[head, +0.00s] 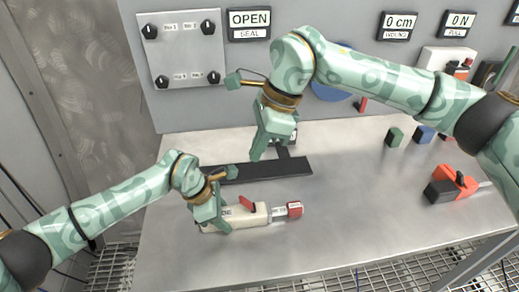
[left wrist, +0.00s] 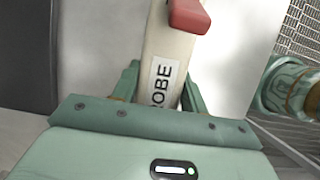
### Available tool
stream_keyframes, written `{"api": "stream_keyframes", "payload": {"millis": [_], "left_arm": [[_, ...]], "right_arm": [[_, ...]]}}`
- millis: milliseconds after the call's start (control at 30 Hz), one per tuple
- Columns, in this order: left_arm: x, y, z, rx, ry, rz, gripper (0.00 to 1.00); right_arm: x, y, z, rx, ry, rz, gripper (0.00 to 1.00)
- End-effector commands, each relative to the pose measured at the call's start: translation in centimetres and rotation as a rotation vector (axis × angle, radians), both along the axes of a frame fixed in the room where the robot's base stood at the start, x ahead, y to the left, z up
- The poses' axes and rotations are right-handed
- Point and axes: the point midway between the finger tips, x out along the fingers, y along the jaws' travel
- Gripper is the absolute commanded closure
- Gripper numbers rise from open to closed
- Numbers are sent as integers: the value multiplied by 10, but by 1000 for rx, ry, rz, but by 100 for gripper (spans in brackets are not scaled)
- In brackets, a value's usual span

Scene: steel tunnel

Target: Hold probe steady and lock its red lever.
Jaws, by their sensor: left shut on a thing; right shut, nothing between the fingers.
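The probe (head: 253,216) is a cream body lying on the steel table, with a dark red tip at its right end. Its red lever (head: 247,204) stands up at a slant from the top; it also shows at the top of the left wrist view (left wrist: 189,15). My left gripper (head: 216,226) is shut on the probe's left part, and in the left wrist view its fingers lie on both sides of the PROBE label (left wrist: 163,85). My right gripper (head: 256,157) is shut and empty, above the table behind the probe and apart from the lever.
A black flat fixture (head: 262,171) lies behind the probe. An orange and black tool (head: 451,187) lies at the right. A green block (head: 394,137) and a blue block (head: 424,135) stand near the back panel (head: 330,90).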

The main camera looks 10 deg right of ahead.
Motion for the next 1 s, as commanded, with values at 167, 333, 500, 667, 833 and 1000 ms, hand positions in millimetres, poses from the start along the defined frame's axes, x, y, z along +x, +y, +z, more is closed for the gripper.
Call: {"api": "stream_keyframes", "payload": {"millis": [167, 333, 500, 667, 833, 1000], "left_arm": [[-1, 0, -1, 1, 1, 0, 54], [0, 0, -1, 1, 1, 0, 31], [0, 0, 0, 0, 0, 0, 31], [1, 6, 12, 1, -2, 1, 31], [2, 20, 47, 1, -4, 1, 31], [1, 35, 82, 2, -2, 0, 31]], "right_arm": [[0, 0, 0, 0, 0, 0, 100], [0, 0, -1, 0, 0, 0, 100], [0, 0, 0, 0, 0, 0, 100], [0, 0, 0, 0, 0, 0, 100], [0, 0, 0, 0, 0, 1, 100], [0, 0, 0, 0, 0, 0, 100]]}}
